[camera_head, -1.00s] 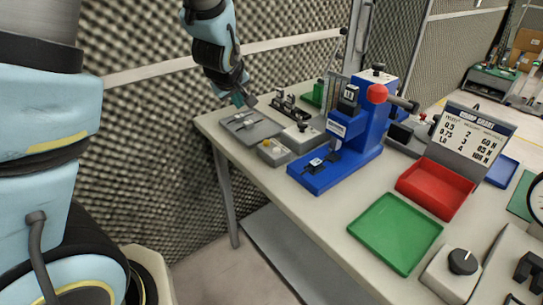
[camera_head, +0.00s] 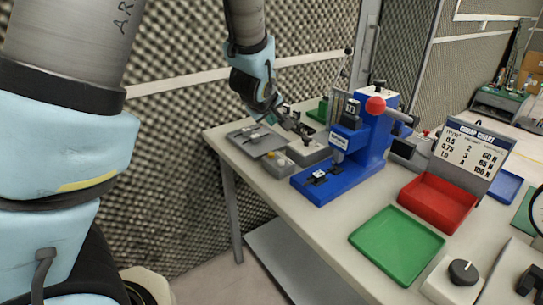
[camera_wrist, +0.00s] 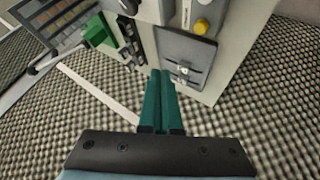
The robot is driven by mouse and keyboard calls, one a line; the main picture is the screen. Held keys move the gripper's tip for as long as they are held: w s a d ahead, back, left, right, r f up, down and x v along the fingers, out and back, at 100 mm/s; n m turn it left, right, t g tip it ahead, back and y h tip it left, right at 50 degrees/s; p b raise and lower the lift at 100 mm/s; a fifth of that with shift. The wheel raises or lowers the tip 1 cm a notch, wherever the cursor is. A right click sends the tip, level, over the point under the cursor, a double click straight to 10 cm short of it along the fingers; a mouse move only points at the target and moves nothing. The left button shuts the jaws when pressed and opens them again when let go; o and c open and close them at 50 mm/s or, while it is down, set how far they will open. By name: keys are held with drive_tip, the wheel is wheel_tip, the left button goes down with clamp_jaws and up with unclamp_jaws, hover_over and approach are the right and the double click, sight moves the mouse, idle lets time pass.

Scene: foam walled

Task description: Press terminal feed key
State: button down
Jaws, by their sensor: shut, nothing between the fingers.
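A small grey box (camera_head: 279,164) with a yellow button (camera_head: 281,161) on top stands near the left front edge of the workbench. The box's yellow button (camera_wrist: 202,26) also shows at the top of the wrist view. No label shows that marks the feed key, so I cannot tell which control it is. My gripper (camera_wrist: 160,72) is shut and empty, its two teal fingers together. In the head view my gripper (camera_head: 271,117) hangs over the left end of the bench, behind and above the box and apart from it.
A flat grey plate (camera_head: 252,140) lies left of the box. A green tray (camera_head: 396,245), a red bin (camera_head: 437,203) and a dial box (camera_head: 455,280) are further right. A foam wall is behind.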

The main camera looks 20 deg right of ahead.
drive_tip(key=b, duration=0.5)
hover_over(271, 160)
wheel_tip(271, 160, down, 8)
drive_tip(key=shift+d+r, duration=0.1)
idle(1.6)
drive_tip(key=shift+f+b, duration=0.35)
drive_tip(key=shift+b, duration=0.3)
drive_tip(key=shift+f+b, duration=0.45)
drive_tip(key=shift+f, duration=0.1)
idle(0.4)
drive_tip(key=shift+r, duration=0.1)
drive_tip(key=shift+r+p, duration=0.65)
drive_tip(key=shift+r, duration=0.2)
drive_tip(key=shift+r, duration=0.1)
wheel_tip(271, 160, up, 5)
drive_tip(key=p, duration=0.3)
